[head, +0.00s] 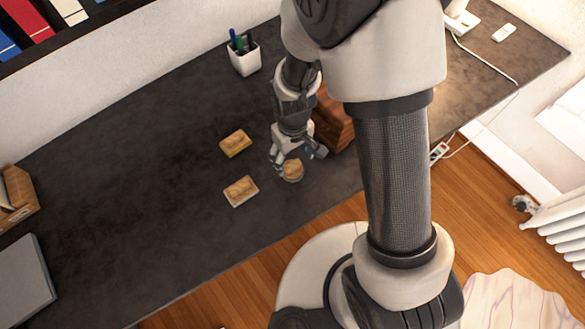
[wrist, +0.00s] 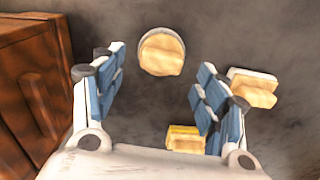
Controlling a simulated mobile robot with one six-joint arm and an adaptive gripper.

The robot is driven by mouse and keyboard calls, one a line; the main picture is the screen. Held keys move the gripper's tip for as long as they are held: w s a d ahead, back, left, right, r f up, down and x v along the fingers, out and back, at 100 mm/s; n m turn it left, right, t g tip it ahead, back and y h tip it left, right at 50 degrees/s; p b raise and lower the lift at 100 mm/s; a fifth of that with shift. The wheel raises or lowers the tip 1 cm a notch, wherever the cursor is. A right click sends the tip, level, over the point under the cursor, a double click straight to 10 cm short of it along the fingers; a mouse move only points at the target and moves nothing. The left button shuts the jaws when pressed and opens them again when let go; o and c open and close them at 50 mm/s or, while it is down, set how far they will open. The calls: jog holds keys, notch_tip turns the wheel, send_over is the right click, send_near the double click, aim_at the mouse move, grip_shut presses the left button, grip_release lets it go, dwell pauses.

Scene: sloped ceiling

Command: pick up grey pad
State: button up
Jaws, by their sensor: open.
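The grey pad (head: 292,171) is round, with a grey rim and a tan, wood-like top. It lies on the dark desk below my gripper (head: 297,160). In the wrist view the grey pad (wrist: 161,53) is just ahead of the fingertips, about midway between them across the picture. My gripper (wrist: 161,68) is open, its blue-padded fingers apart and empty. I cannot tell the exact height of the fingertips above the pad.
A yellow-edged block (head: 235,144) and a white-edged block (head: 240,191) lie left of the gripper. A reddish-brown wooden box (head: 333,120) stands close on the right. A white pen cup (head: 245,59) is behind. The desk's left part (head: 110,180) is largely clear.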

aim_at(293, 164)
notch_tip(293, 164, down, 5)
jog(key=shift+s+r+b, duration=0.1)
jog(key=shift+r+b, duration=0.1)
jog(key=shift+b, duration=0.65)
jog(key=shift+r, duration=0.1)
jog(key=c, duration=1.1)
jog(key=shift+r, duration=0.1)
jog(key=shift+c, duration=0.2)
notch_tip(293, 164, up, 20)
jog(key=p, duration=0.6)
jog(key=shift+p, duration=0.4)
